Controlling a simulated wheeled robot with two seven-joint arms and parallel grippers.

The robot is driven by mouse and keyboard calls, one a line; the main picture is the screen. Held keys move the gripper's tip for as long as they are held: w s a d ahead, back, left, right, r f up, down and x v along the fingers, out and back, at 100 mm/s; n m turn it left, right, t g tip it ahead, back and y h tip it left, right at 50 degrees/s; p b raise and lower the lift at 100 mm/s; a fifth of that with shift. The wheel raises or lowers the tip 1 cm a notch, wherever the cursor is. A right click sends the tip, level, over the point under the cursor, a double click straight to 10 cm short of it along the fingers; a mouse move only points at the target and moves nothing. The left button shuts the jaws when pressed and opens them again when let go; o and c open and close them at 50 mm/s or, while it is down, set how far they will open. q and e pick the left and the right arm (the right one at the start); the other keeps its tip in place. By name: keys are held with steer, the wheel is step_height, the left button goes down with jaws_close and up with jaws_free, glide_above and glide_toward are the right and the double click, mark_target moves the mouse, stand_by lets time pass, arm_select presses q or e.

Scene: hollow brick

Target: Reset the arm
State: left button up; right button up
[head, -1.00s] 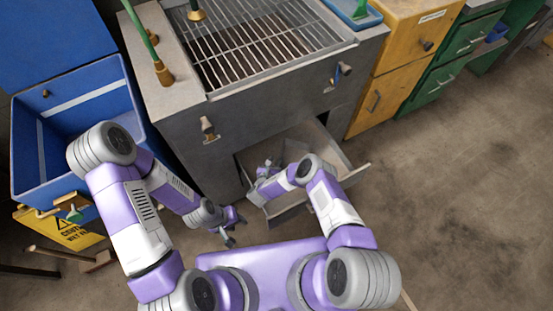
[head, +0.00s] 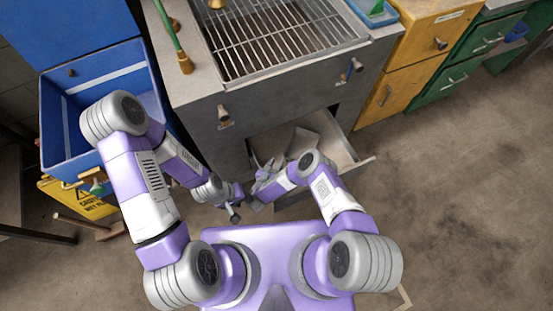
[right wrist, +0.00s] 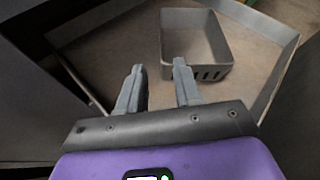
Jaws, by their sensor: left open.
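My right gripper (head: 263,168) is at the near left edge of the open drawer (head: 352,170). In the right wrist view its two fingers (right wrist: 157,82) stand apart with nothing between them. A grey hollow box-like object, seemingly the hollow brick (right wrist: 224,50), rests inside the drawer beyond the fingertips. Its far part also shows in the head view (head: 304,142), partly hidden by my right arm. My left gripper (head: 234,214) is open and empty, lower and to the left of the right one, in front of the grey grill unit.
The grey unit (head: 190,90) has a metal grate on top and knobs on its front. A blue bin (head: 54,125) and a yellow caution sign (head: 85,195) stand left. Yellow cabinets (head: 400,75) stand right. The floor (head: 470,190) at right is clear.

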stand_by(0.3)
step_height(320, 180, up, 7)
steer(key=n+g+y+p, duration=0.1)
steer(key=n+g+y, duration=0.5)
steer(key=n, duration=1.4)
steer(key=s+d+r+n+g+y, duration=0.2)
steer(key=s+r+n, duration=0.3)
steer(key=s+n, duration=0.3)
steer(key=s+d+r+n+g+y+p, duration=0.1)
steer(key=s+d+r+n+g+y, duration=0.1)
steer(key=s+n, duration=0.6)
step_height(320, 180, up, 3)
steer(key=s+d+g, duration=0.1)
steer(key=s+d, duration=0.1)
steer(key=shift+s+d+n+g, duration=0.2)
steer(key=shift+s+n+g, duration=0.1)
steer(key=shift+g, duration=0.1)
steer(key=shift+d, duration=0.1)
